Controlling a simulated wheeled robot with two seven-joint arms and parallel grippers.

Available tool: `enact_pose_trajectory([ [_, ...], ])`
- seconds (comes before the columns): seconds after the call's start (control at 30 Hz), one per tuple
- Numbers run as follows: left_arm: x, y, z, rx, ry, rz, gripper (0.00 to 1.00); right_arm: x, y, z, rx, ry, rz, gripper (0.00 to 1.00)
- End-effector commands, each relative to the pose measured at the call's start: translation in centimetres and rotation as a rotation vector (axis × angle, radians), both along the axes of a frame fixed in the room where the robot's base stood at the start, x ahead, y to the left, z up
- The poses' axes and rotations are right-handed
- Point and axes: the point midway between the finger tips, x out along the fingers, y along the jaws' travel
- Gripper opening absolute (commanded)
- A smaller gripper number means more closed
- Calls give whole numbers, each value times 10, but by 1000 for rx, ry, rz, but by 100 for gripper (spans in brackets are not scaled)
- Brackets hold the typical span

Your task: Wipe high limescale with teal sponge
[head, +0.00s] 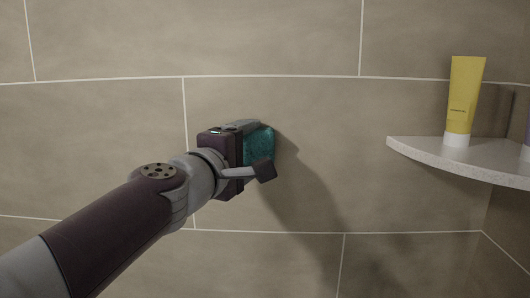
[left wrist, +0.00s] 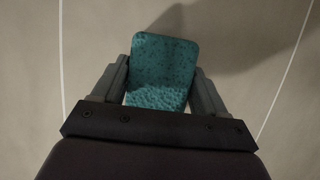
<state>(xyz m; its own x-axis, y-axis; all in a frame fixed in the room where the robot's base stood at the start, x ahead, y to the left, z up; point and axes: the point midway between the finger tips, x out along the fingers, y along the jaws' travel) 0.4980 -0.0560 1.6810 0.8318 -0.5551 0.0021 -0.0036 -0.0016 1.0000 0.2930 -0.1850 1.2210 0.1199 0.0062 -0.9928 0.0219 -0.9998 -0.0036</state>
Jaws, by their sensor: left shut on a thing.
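The teal sponge (head: 260,143) is at the tiled wall in the middle of the head view. My left gripper (head: 258,150) is shut on the sponge and holds it up to the wall. The left wrist view shows the sponge (left wrist: 163,72) between the two fingers of the left gripper (left wrist: 161,88). The sponge's far face is hidden, so I cannot tell whether it touches the wall. No limescale mark stands out on the visible tiles. My right gripper is not in view.
A grey corner shelf (head: 430,152) is on the right, with a yellow tube (head: 464,95) standing on its white cap. Another item is cut off at the right edge. The beige tiled wall (head: 300,45) is bare around the gripper, with a shadow below right.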

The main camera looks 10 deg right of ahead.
Motion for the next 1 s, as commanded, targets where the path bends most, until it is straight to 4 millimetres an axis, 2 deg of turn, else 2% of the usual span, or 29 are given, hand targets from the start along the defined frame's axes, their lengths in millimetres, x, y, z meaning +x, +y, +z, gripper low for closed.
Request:
enact_pose_trajectory([
  [0.23, 3, 14, -2, 0, 1, 5, 49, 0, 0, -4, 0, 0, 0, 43],
  [0.5, 7, 43, -2, 0, 1, 5, 49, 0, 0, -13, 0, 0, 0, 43],
  [0.87, 6, 46, 0, 0, 1, 1, 49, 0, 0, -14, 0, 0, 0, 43],
  [1.0, -9, 49, -1, -1, -1, 0, 49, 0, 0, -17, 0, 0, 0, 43],
])
